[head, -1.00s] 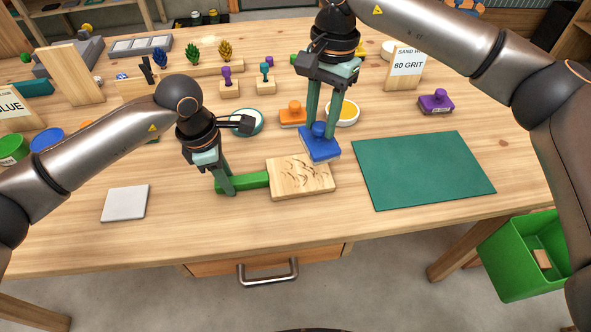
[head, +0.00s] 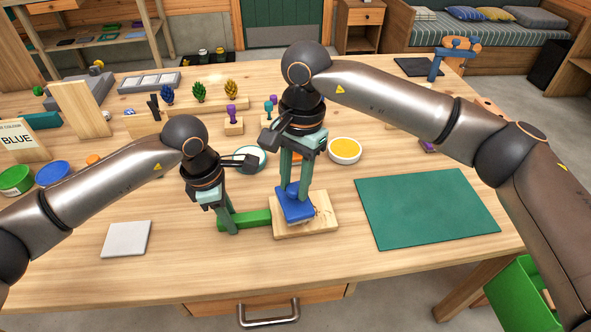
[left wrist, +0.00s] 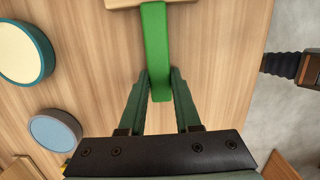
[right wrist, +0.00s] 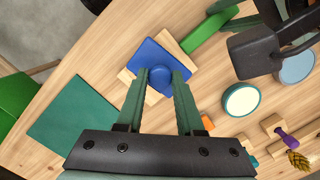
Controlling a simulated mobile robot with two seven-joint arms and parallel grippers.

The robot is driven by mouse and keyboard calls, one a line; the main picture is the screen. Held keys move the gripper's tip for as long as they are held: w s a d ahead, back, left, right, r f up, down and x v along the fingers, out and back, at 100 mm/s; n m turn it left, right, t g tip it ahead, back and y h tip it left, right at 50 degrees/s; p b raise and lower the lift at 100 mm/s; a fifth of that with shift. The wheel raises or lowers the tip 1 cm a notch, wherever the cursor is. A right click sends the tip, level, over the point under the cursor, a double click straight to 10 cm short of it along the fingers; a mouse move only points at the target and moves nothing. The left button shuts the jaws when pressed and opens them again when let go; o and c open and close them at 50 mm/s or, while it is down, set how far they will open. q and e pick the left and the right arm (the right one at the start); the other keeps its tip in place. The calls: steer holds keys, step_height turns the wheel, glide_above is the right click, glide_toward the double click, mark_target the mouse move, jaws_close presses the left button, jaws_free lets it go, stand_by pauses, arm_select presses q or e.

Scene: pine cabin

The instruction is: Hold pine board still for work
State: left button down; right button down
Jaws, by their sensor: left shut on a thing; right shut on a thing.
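The pine board (head: 325,222) lies flat on the bench, mostly covered by a blue block with a round knob (head: 297,211). A green bar (head: 255,218) meets the board's left side; its far end also reaches the board in the left wrist view (left wrist: 154,45). My left gripper (head: 226,226) is shut on the bar's outer end. My right gripper (head: 294,188) is shut on the blue block's knob from above. In the right wrist view the block (right wrist: 150,58) sits over the board's middle; whether it presses on the wood is unclear.
A dark green mat (head: 430,208) lies right of the board, and a pale square pad (head: 126,239) lies at left. A yellow-filled dish (head: 345,150) and a teal-rimmed dish (head: 262,158) stand behind. A green bin (head: 520,300) is below the bench's right side.

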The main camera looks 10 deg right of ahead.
steer(key=shift+f, duration=0.8)
step_height(320, 180, down, 2)
steer(key=shift+d, duration=0.15)
steer(key=shift+w+d, duration=0.1)
steer(key=shift+d, duration=0.7)
steer(key=shift+w+d, duration=0.1)
steer(key=shift+d, duration=2.9)
steer(key=shift+s+a, duration=0.2)
steer(key=shift+a, duration=3.6)
steer(key=shift+w+a, duration=0.15)
steer(key=shift+a, duration=0.05)
steer(key=shift+w, duration=1.15)
steer(key=shift+w+d, duration=0.15)
steer(key=shift+d, duration=0.15)
steer(key=shift+w+d, duration=0.1)
steer(key=shift+d, duration=3.55)
steer(key=shift+s+a, duration=0.2)
steer(key=shift+a, duration=3.75)
steer(key=shift+r, duration=4.1)
